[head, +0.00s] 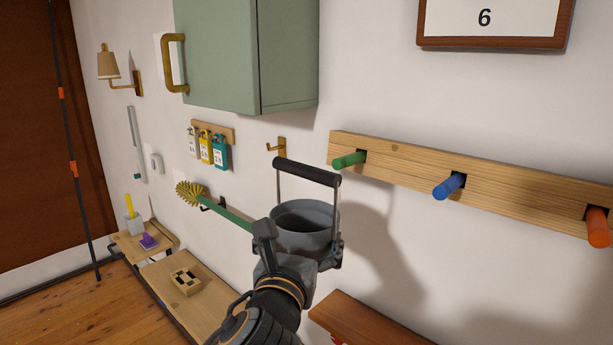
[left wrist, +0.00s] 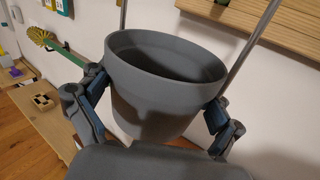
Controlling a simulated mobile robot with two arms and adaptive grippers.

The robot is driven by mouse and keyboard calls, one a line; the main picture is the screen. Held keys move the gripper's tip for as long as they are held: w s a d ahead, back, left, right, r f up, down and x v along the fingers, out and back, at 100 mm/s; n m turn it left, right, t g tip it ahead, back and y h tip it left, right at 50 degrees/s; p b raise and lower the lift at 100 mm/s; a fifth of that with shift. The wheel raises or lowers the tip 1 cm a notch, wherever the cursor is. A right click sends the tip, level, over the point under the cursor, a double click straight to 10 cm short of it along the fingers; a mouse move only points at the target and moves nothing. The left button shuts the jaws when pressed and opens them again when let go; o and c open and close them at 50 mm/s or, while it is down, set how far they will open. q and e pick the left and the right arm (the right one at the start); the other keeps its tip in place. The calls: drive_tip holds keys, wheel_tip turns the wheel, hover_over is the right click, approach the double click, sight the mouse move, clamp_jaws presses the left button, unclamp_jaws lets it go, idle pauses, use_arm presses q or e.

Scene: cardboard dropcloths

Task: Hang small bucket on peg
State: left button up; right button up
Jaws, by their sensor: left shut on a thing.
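A small grey bucket (head: 304,223) with a raised wire handle and black grip (head: 307,171) is held upright in the air, in front of the wall. My left gripper (head: 296,262) is shut around the bucket's body; the left wrist view shows its fingers on both sides of the bucket (left wrist: 155,95). A wooden rail (head: 520,194) on the wall carries a green peg (head: 348,160), a blue peg (head: 449,186) and an orange peg (head: 599,227). The black grip is left of the green peg and slightly lower in the head view, apart from it. My right gripper is not in view.
A green cabinet (head: 220,60) hangs above, left of the rail. A brass hook (head: 276,148), a tag rack (head: 212,132) and a green-handled brush (head: 190,192) are on the wall. A low wooden bench (head: 205,305) stands at lower left. A reddish-brown surface (head: 362,322) is below.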

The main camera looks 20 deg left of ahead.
sight(330, 208)
use_arm(q)
drive_tip(key=r+p, duration=0.1)
drive_tip(key=r, duration=0.3)
drive_tip(key=shift+d, duration=0.2)
drive_tip(key=shift+w+d+f, duration=0.1)
drive_tip(key=shift+w+d, duration=0.05)
drive_tip(key=shift+w, duration=0.35)
drive_tip(key=shift+w+d, duration=0.2)
drive_tip(key=shift+w, duration=0.3)
drive_tip(key=shift+w+d, duration=0.15)
drive_tip(key=shift+w, duration=0.3)
drive_tip(key=shift+w+d+f, duration=0.15)
drive_tip(key=shift+w+d, duration=0.1)
drive_tip(key=shift+w, duration=0.45)
drive_tip(key=shift+w+d, duration=0.2)
drive_tip(key=shift+w, duration=0.3)
drive_tip(key=shift+w+d, duration=0.15)
drive_tip(key=shift+w, duration=0.3)
drive_tip(key=shift+w+d+f, duration=0.2)
drive_tip(key=shift+w, duration=0.4)
drive_tip(key=shift+w+d+f, duration=0.2)
drive_tip(key=shift+w+d, duration=0.05)
drive_tip(key=shift+w, duration=0.3)
drive_tip(key=shift+w+d+f, duration=0.2)
drive_tip(key=shift+w, duration=0.4)
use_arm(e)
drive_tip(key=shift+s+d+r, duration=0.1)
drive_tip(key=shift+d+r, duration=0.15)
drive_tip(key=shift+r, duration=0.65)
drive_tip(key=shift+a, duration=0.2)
